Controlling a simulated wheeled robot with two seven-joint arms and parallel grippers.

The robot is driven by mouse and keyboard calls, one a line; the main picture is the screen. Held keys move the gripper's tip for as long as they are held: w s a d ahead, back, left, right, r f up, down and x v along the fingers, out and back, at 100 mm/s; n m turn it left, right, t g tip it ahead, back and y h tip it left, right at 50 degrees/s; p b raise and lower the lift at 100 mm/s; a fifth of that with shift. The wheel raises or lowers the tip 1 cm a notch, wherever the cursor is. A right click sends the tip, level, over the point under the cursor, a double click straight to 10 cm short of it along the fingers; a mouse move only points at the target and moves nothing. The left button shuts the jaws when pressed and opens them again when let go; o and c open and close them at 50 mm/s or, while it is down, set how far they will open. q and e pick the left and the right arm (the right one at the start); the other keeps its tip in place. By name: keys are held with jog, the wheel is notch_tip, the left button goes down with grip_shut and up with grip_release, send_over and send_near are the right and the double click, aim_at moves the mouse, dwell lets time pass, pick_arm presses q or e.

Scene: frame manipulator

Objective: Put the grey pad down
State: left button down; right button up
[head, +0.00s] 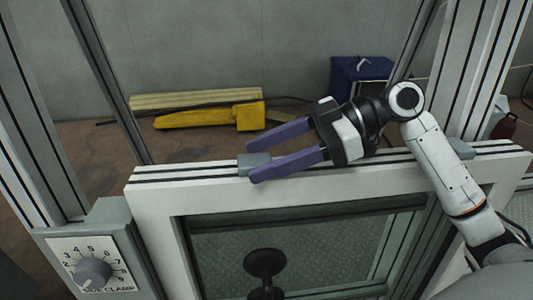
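The grey pad (252,160) is a small block at the left part of the white frame's top rail (190,175). It sits between the fingertips of my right gripper (252,162), at or just over the rail; whether it bears on the rail is hard to tell. The purple fingers point left, one behind the pad and one in front, and appear closed on it. The front finger hides part of the pad. A second grey pad (462,148) sits on the rail's right part, behind my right arm. My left gripper is not in view.
A grey side clamp box (120,245) with a numbered dial (92,271) stands at front left. A black round handle (265,262) shows before the glazed panel. Metal posts rise on both sides. A yellow object (195,118) and a blue box (358,78) lie behind.

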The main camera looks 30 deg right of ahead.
jog(key=shift+r, duration=0.1)
jog(key=shift+r+p, duration=0.45)
jog(key=shift+p, duration=0.05)
jog(key=b+v, duration=0.2)
jog(key=v, duration=0.9)
jog(key=shift+d+b, duration=0.2)
jog(key=shift+b, duration=0.15)
jog(key=shift+s+d+r, duration=0.15)
jog(key=shift+d+r, duration=0.05)
